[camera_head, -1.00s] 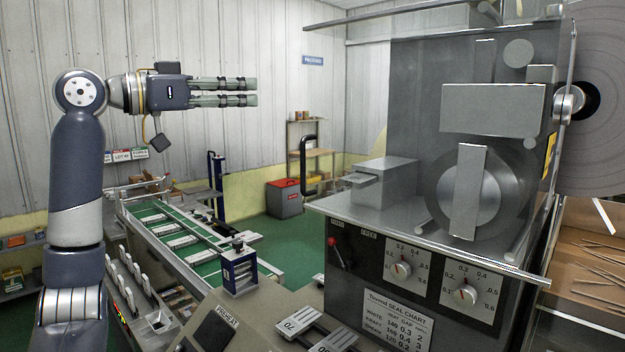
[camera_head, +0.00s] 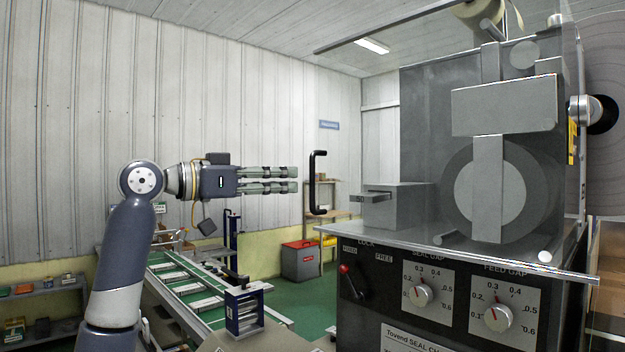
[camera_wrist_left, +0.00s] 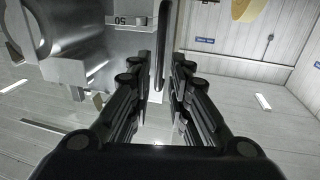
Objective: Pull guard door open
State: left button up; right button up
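The guard door's black upright bar handle (camera_head: 314,182) stands at the left front of the grey machine. The door panel itself is clear and hard to make out; I cannot tell its exact edges or how far it stands open. My left gripper (camera_head: 297,180) points right at the handle's mid-height, its tips a little left of the bar in the head view. Its fingers are apart, with nothing held. In the left wrist view, the dark handle bar (camera_wrist_left: 163,45) shows ahead, in line with the gap between the fingers (camera_wrist_left: 161,62). My right gripper is not in view.
The machine has a control panel with a red-tipped lever (camera_head: 346,271) and dials (camera_head: 421,294). A metal ledge (camera_head: 460,254) juts out above it. A green conveyor (camera_head: 185,285) lies below my left arm. A red-lidded grey bin (camera_head: 300,262) stands behind.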

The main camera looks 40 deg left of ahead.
aim_at(313, 205)
pick_arm(q)
jog(key=p+x, duration=0.2)
jog(key=x, duration=0.5)
jog(key=shift+w, duration=0.15)
jog(key=shift+d+f, duration=0.1)
grip_shut()
